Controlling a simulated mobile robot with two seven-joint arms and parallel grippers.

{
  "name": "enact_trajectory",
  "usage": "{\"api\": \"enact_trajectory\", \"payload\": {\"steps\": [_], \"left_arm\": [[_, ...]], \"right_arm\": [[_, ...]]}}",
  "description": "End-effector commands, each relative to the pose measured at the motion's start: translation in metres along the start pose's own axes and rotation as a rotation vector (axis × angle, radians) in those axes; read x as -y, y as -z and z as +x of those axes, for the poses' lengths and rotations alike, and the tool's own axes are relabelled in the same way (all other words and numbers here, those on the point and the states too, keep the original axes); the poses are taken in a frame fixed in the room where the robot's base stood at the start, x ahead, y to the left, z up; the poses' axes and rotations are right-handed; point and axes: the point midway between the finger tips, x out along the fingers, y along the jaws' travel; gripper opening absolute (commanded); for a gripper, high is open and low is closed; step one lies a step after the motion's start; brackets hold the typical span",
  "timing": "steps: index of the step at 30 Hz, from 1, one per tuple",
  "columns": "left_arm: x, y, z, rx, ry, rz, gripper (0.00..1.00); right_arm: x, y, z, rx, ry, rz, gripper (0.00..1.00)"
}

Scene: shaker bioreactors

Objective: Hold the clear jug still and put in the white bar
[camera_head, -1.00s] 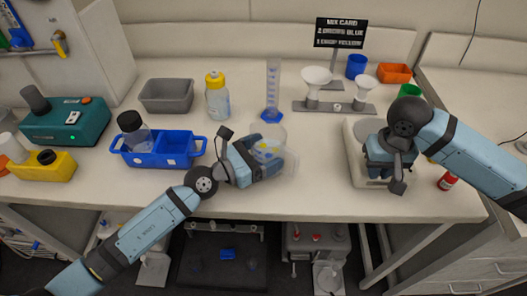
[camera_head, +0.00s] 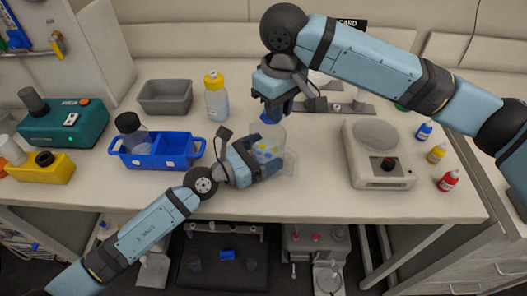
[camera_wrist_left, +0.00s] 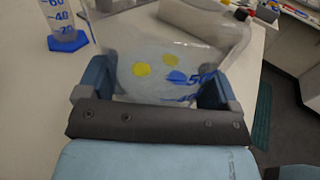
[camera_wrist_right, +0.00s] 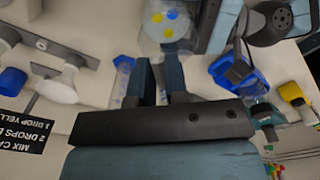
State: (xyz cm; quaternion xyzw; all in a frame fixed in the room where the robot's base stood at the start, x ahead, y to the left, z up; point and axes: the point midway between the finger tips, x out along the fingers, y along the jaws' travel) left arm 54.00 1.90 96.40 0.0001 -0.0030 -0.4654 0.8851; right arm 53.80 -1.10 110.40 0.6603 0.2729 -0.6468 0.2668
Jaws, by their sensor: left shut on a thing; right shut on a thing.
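The clear jug (camera_head: 268,136) stands on the bench, with yellow and blue spots inside. My left gripper (camera_head: 266,158) is shut around its sides; the left wrist view shows the jug (camera_wrist_left: 165,72) between both fingers. My right gripper (camera_head: 274,112) is in the air above and just behind the jug in the head view. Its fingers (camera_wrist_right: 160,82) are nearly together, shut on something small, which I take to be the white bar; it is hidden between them. The right wrist view shows the jug (camera_wrist_right: 166,24) beyond the fingertips, apart from them.
A graduated cylinder with a blue base (camera_wrist_left: 68,42) stands close behind the jug, mostly covered by my right gripper in the head view. A blue caddy (camera_head: 160,160) is to the left. A white device with a round plate (camera_head: 377,170) and small dropper bottles (camera_head: 437,154) are to the right.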

Motion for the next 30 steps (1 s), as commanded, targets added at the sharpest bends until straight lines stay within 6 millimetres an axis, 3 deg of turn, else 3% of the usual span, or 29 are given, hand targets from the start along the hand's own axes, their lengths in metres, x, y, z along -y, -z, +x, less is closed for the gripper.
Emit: {"api": "enact_trajectory", "payload": {"steps": [1,13,26,27,30], "left_arm": [[0.002,0.012,-0.002,-0.021,0.004,-0.003,0.37],[0.003,0.012,-0.002,-0.023,0.006,-0.004,0.37],[0.003,0.013,-0.002,-0.023,0.007,-0.004,0.37],[0.003,0.013,-0.002,-0.023,0.007,-0.004,0.37],[0.003,0.013,-0.002,-0.023,0.007,-0.004,0.37]], "right_arm": [[0.000,0.000,0.006,0.001,0.001,0.000,0.00],[-0.001,-0.002,0.049,0.002,0.000,0.003,0.00],[-0.001,-0.002,0.057,0.000,0.000,0.003,0.00],[-0.001,-0.002,0.057,0.000,0.000,0.003,0.23],[-0.001,-0.002,0.057,0.000,0.000,0.003,0.44]]}}
